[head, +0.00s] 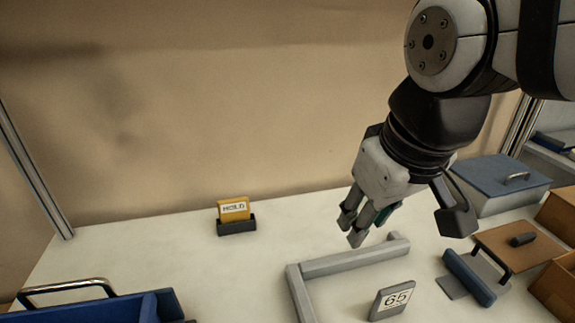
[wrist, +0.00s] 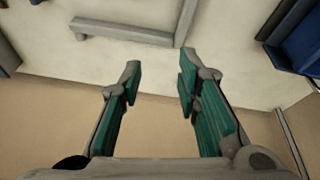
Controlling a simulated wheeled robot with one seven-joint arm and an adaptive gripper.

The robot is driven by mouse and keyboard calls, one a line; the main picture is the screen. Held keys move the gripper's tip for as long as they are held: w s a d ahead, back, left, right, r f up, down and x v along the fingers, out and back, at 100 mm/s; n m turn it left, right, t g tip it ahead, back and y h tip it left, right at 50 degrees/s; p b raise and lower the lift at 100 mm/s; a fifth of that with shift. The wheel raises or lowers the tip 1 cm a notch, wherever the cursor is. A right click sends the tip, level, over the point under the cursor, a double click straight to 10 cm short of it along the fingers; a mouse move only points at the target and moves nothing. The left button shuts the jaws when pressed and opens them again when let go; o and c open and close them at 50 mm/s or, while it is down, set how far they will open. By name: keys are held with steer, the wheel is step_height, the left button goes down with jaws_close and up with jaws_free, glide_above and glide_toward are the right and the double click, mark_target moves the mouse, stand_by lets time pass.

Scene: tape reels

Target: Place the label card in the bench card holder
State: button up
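A yellow card (head: 233,209) with a white printed label stands upright in a small dark holder (head: 237,227) at the back left of the bench. The holder hides the card's lower edge. A grey plate marked 65 (head: 391,301) leans on the bench at the front. My gripper (head: 352,227) hangs above the back right of the bench, well to the right of the yellow card. In the wrist view, its green-padded fingers (wrist: 158,82) are spread apart with nothing between them.
A grey angled rail (head: 340,262) lies below my gripper. A blue bin (head: 140,308) is at front left. A blue-lidded box (head: 500,184), a clipboard-like brown board (head: 520,246) and a blue-handled tool (head: 469,278) are at right. Bench between card and rail is clear.

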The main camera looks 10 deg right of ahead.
steer(key=s, duration=0.1)
steer(key=s+f+m, duration=0.2)
steer(key=s, duration=0.1)
steer(key=shift+s+d+f+t, duration=0.1)
steer(key=shift+d+f+t, duration=0.1)
steer(key=shift+d+t, duration=0.15)
stand_by(0.9)
